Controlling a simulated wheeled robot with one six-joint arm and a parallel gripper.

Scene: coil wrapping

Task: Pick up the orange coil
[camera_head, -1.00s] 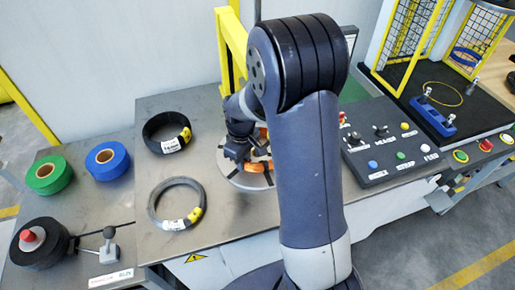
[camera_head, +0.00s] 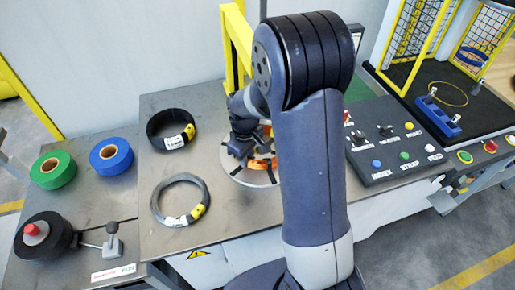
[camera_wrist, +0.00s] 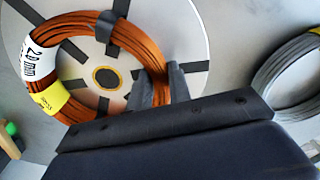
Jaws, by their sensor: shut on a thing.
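The orange coil (camera_wrist: 67,35) lies around the hub of a round light-grey turntable (camera_wrist: 192,22) in the wrist view. It has a white label, a yellow tag and dark straps. My gripper (camera_wrist: 160,84) is shut on the coil's near right side, with one finger on each side of the strands. In the head view my gripper (camera_head: 243,150) is at the turntable, and only parts of the orange coil (camera_head: 262,164) show, the rest hidden by my arm. I cannot tell whether the coil is lifted off the surface.
A black coil (camera_head: 153,127) and a grey coil (camera_head: 158,207) lie left of the turntable. Green (camera_head: 49,170) and blue (camera_head: 111,156) tape rolls stand further left. A button panel (camera_head: 402,150) sits to the right. A yellow frame (camera_head: 238,38) rises behind the turntable.

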